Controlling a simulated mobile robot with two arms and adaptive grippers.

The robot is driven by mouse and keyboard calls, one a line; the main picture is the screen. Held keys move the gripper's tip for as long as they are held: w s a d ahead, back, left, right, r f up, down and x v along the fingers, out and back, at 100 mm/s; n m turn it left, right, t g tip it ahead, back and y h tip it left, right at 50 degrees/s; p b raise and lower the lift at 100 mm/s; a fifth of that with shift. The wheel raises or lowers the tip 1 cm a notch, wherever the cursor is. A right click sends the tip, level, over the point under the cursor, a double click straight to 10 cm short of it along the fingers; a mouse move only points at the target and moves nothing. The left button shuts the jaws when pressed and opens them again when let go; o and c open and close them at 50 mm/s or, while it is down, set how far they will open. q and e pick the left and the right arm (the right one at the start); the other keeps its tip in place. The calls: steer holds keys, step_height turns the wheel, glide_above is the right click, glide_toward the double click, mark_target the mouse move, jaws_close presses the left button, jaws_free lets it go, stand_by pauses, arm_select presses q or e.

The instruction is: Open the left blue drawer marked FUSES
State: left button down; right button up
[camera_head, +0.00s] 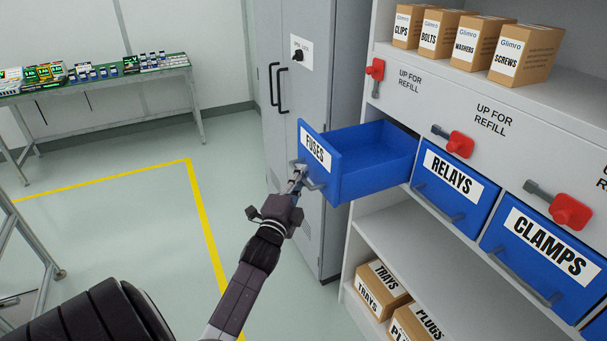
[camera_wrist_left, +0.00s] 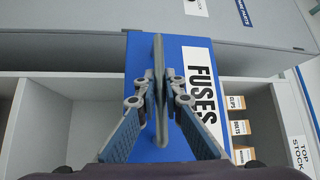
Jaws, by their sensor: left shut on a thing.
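The blue FUSES drawer (camera_head: 372,178) is pulled well out of the grey cabinet in the head view. Its inside shows and looks empty. Its front carries a white FUSES label (camera_head: 315,151) and a grey bar handle (camera_head: 312,184). My left gripper (camera_head: 298,178) is shut on that handle. In the left wrist view, the two fingers (camera_wrist_left: 159,98) close on the handle bar (camera_wrist_left: 159,60) in front of the blue drawer front (camera_wrist_left: 143,45). The right gripper is not in view.
The RELAYS drawer (camera_head: 430,192) and CLAMPS drawer (camera_head: 510,268) are closed to the right. Red levers (camera_head: 458,144) sit above the drawers. A grey locker (camera_head: 300,90) stands behind the FUSES drawer. Cartons (camera_head: 380,285) lie on the shelf below.

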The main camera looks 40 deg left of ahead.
arm_select(q)
steer(key=shift+f, duration=0.1)
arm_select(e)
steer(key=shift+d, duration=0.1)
arm_select(q)
steer(key=c, duration=2)
jaws_free()
steer(key=shift+c, duration=0.2)
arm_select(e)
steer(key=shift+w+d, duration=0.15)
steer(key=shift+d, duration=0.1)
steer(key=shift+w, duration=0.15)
arm_select(q)
steer(key=v, duration=1.2)
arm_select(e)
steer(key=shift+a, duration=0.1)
arm_select(q)
steer(key=shift+w, duration=0.1)
